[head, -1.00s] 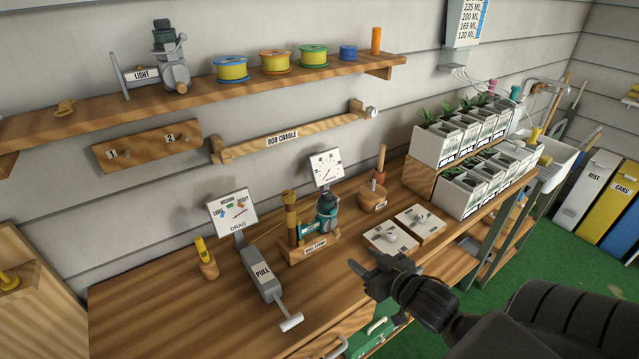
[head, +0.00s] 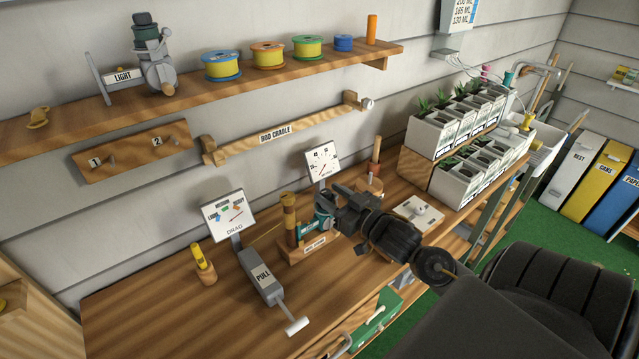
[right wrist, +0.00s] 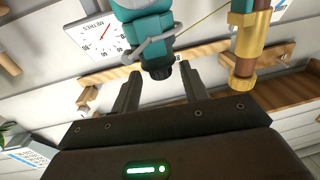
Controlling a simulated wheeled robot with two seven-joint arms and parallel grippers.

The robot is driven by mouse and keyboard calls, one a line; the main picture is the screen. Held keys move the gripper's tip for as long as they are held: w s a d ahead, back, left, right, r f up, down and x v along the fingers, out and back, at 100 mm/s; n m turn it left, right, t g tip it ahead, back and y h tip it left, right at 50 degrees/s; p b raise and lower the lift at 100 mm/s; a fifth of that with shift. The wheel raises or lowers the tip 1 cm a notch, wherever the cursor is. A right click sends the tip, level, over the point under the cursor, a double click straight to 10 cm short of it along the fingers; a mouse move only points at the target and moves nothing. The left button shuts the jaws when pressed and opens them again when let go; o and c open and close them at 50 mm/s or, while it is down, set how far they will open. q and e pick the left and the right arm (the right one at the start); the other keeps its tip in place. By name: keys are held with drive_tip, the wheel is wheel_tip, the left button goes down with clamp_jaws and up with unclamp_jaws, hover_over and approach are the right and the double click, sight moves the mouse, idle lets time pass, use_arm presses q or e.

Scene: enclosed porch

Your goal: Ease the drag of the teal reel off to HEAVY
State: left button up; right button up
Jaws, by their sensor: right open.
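The teal reel (head: 309,227) sits on a wooden stand on the bench, partly hidden in the head view by my right gripper (head: 330,203). In the right wrist view, the reel's teal body (right wrist: 145,32) and grey bail are just ahead of my open right gripper (right wrist: 160,82). Its black ribbed knob (right wrist: 161,71) lies between the two fingertips, with gaps to both sides. The drag gauge (head: 228,211) has LIGHT, MEDIUM and HEAVY marks. Its red needle slants up to the right; its exact reading is too small to tell. My left gripper is not in view.
A PULL scale (head: 262,276) stands left of the reel, with a line running toward it. The METRES dial (head: 322,162) stands behind the reel. A peg in a wooden base (head: 371,178) and planters (head: 468,178) are to the right. The front left bench is clear.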

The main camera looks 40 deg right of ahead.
sight(323, 190)
drive_tip(key=shift+w+a+p, duration=0.2)
drive_tip(key=shift+w+p, duration=0.25)
drive_tip(key=shift+w, duration=1.7)
clamp_jaws()
